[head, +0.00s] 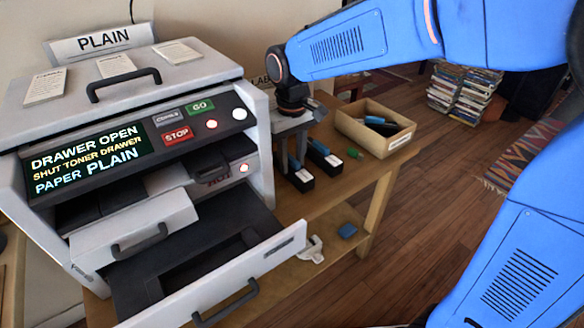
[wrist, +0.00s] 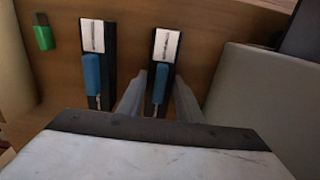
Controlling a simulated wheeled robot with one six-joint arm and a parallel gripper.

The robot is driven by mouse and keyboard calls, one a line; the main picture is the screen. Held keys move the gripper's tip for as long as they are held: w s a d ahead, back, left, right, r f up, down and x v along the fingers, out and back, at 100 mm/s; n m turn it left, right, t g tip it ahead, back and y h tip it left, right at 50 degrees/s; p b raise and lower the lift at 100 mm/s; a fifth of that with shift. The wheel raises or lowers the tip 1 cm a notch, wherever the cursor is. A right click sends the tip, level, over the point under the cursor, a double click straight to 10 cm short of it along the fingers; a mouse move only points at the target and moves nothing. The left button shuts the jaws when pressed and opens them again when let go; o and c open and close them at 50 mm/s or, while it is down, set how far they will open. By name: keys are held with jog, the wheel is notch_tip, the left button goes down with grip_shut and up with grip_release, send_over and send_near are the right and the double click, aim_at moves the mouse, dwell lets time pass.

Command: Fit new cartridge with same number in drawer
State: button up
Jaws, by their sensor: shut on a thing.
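Two black cartridges with blue tops and white labels stand side by side on the wooden table, right of the printer. My gripper (head: 292,160) is shut on the cartridge nearer the printer (head: 301,182); in the wrist view this cartridge (wrist: 165,50) sits between my fingertips (wrist: 158,95). The other cartridge (head: 324,160) stands beside it, to the left in the wrist view (wrist: 92,40). Their numbers are not legible. The printer's lower drawer (head: 262,262) and a smaller upper drawer (head: 135,232) are pulled out. The display (head: 85,160) reads "DRAWER OPEN", "SHUT TONER DRAWER", "PAPER PLAIN".
A wooden box (head: 376,128) with dark and blue items stands at the table's right. A small green object (head: 355,153) lies near the cartridges. A blue block (head: 347,231) and a white bracket (head: 312,250) lie on the lower shelf. The printer's side wall (head: 258,150) is close to my gripper.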

aim_at(292, 158)
notch_tip(292, 158, up, 9)
jog(key=shift+r, duration=0.55)
